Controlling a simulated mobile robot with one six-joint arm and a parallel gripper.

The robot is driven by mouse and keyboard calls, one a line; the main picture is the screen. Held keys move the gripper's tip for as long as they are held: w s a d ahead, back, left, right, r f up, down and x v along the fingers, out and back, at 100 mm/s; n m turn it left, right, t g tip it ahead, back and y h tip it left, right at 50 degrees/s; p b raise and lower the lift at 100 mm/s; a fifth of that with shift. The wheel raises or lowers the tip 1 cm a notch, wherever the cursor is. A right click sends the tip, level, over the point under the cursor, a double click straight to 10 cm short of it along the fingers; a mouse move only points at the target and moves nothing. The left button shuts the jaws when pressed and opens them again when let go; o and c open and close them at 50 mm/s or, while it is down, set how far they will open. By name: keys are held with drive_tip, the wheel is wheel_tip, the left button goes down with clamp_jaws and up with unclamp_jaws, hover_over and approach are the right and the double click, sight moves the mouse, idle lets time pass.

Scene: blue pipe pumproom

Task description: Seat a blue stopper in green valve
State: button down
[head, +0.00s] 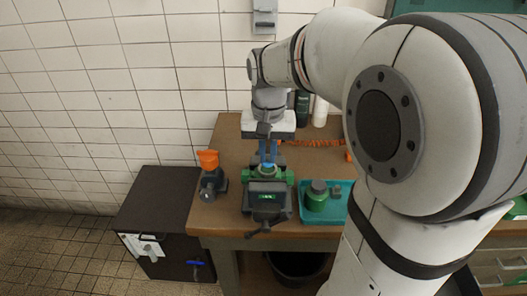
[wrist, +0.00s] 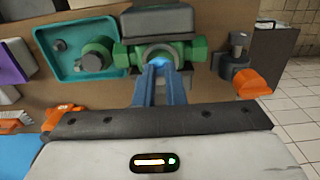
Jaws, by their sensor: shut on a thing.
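The green valve (head: 289,178) is clamped in a dark vise (head: 266,200) near the front edge of the bench. In the wrist view the valve (wrist: 122,53) shows green ends on both sides of a round opening. My gripper (head: 268,160) points down over the valve's middle. In the wrist view its two fingers (wrist: 160,72) reach the opening, shut on the blue stopper (wrist: 159,62). Only a small bright blue part of the stopper shows between the fingertips, at the opening. The fingers hide the rest, and how deep it sits I cannot tell.
A teal tray (head: 340,214) with a green bottle-like part (head: 317,196) stands right of the vise. A grey fitting with an orange top (head: 208,160) stands to the left. An orange coiled hose (head: 312,144) lies behind. A dark cabinet (head: 150,205) stands left of the bench.

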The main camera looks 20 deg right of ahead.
drive_tip(key=shift+f+b, duration=0.65)
drive_tip(key=shift+f, duration=0.45)
idle(0.3)
drive_tip(key=c, duration=1.4)
unclamp_jaws()
drive_tip(key=shift+c, duration=0.2)
drive_tip(key=shift+r, duration=0.1)
drive_tip(key=shift+s+r+p, duration=0.2)
drive_tip(key=shift+r+p, duration=2.6)
drive_tip(key=shift+r, duration=0.65)
